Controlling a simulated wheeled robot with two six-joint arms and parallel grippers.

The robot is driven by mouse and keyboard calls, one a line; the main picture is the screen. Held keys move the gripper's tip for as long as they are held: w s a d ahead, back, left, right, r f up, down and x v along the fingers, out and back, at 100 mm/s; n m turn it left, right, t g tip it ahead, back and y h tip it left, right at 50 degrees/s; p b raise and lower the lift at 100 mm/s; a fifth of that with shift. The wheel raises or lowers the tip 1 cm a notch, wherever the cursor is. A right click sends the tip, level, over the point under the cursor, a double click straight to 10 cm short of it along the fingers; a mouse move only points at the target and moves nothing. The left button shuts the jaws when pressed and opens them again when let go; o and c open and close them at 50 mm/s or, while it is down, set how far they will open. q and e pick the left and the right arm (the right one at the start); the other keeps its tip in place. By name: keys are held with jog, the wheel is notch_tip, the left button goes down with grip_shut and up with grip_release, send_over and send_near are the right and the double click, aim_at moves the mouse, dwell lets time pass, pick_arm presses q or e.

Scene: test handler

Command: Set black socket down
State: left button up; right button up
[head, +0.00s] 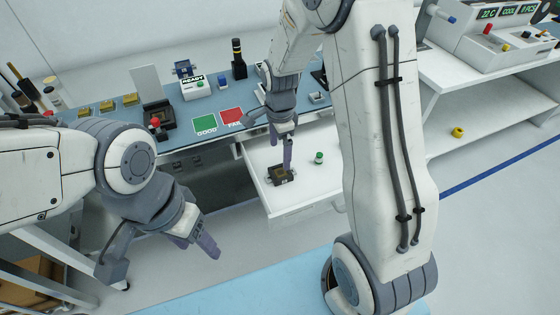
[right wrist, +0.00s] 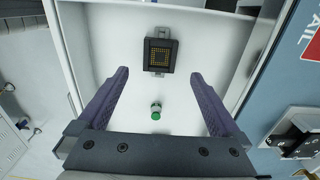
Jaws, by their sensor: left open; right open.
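The black socket (head: 281,176) lies in the white open drawer (head: 308,187), near its left front part. In the right wrist view the black socket (right wrist: 160,55) shows a gold square grid of contacts and sits beyond my fingertips, apart from them. My right gripper (head: 287,158) is open over the drawer, with nothing between its fingers. Its two purple fingers also show spread in the right wrist view (right wrist: 160,80). My left gripper (head: 208,242) is open and empty, in front of the bench and left of the drawer.
A small green-topped item (head: 319,157) stands in the drawer to the right of the socket. The blue bench top holds a green pad (head: 205,124), a red pad (head: 231,115), a READY box (head: 195,88) and a red-knobbed black fixture (head: 158,122).

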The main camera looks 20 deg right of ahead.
jog(key=s+a+r+n, duration=0.9)
jog(key=a+n, duration=0.1)
jog(key=s+a+r+n, duration=0.1)
jog(key=s+n, duration=0.6)
jog(key=s+a+r+n+y, duration=0.1)
jog(key=s+a+n, duration=0.1)
jog(key=s+n, duration=0.5)
jog(key=shift+s+a+r+n, duration=0.2)
jog(key=shift+s+a+n, duration=0.1)
jog(key=shift+s+n, duration=0.15)
notch_tip(320, 180, up, 4)
jog(key=p, duration=0.3)
jog(key=shift+w+f+p, duration=0.1)
jog(key=shift+f+p, duration=0.05)
jog(key=shift+p, duration=0.25)
